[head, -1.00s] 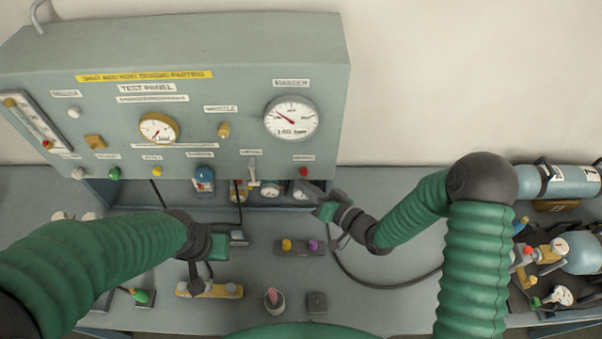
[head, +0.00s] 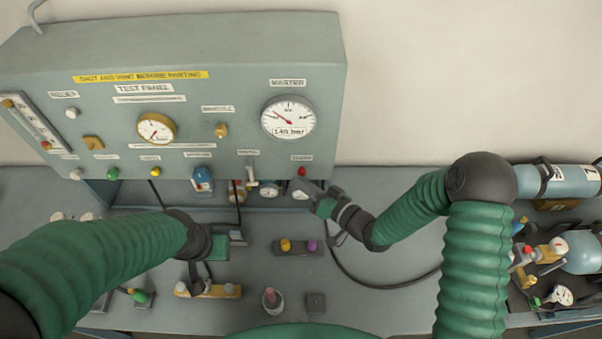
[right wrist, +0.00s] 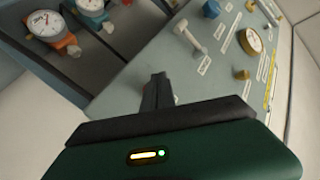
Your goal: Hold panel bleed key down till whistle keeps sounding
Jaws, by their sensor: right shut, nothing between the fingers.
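The grey test panel (head: 200,60) stands at the back left. A small red key (head: 302,171) sits at its lower right edge under a small label too blurred to read surely. My right gripper (head: 302,184) is shut and empty, its tips right at the red key; I cannot tell whether they press it. In the right wrist view its closed fingers (right wrist: 158,92) point at the panel face, covering most of what lies behind. The brass whistle (head: 221,130) is on the panel. My left gripper (head: 198,278) hangs over a brass bar (head: 222,291) on the bench; its jaws are unclear.
The master gauge (head: 288,118) reads about 1.40 bar. A pale lever (head: 251,171) and a blue knob (head: 202,175) are left of the red key. A block with yellow and purple knobs (head: 298,247) lies on the bench (head: 380,290).

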